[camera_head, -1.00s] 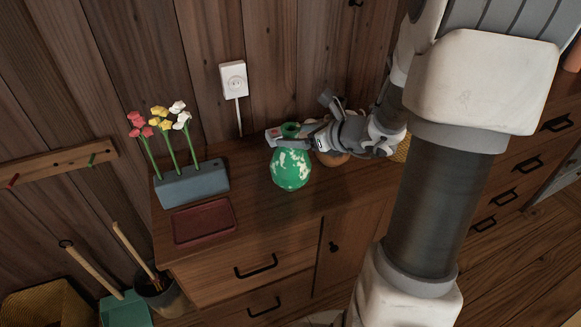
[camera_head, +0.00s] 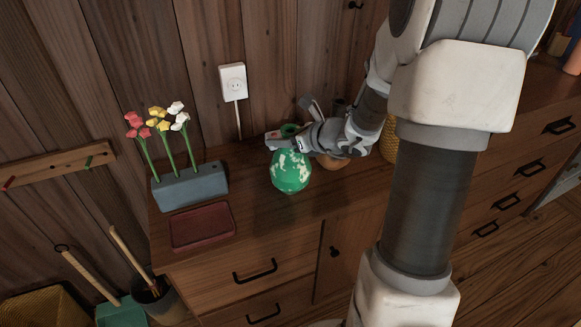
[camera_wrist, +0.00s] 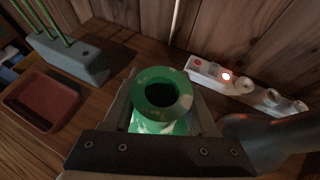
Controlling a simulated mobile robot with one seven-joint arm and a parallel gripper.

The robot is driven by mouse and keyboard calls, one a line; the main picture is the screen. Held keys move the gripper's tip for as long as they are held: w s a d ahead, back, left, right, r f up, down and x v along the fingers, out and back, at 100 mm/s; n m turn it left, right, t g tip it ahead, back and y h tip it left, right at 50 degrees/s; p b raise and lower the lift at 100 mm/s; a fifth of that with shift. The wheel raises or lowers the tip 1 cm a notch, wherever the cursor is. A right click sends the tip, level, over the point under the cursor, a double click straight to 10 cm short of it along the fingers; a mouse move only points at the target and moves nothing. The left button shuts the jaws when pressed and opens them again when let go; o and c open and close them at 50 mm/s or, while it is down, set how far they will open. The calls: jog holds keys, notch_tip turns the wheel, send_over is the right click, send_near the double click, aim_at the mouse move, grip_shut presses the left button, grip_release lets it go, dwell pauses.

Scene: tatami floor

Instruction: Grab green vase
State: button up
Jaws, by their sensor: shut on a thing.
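The green vase (camera_head: 290,172) has pale patches and a narrow neck. It stands upright at or just above the wooden cabinet top; I cannot tell whether its base touches. My gripper (camera_head: 289,140) reaches in from the right and is shut on the vase's neck. In the wrist view the vase's round open mouth (camera_wrist: 162,92) faces the camera, between the two fingers of my gripper (camera_wrist: 163,112). The lower body of the vase is hidden in the wrist view.
A grey block planter (camera_head: 190,186) with red, yellow and white flowers and a dark red tray (camera_head: 202,226) lie left of the vase. A power strip (camera_wrist: 245,86) lies near the wall behind. An orange-brown round object (camera_head: 333,162) and a yellow woven item (camera_head: 389,140) are to the right.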

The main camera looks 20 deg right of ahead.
grip_shut()
jog(key=shift+r, duration=0.15)
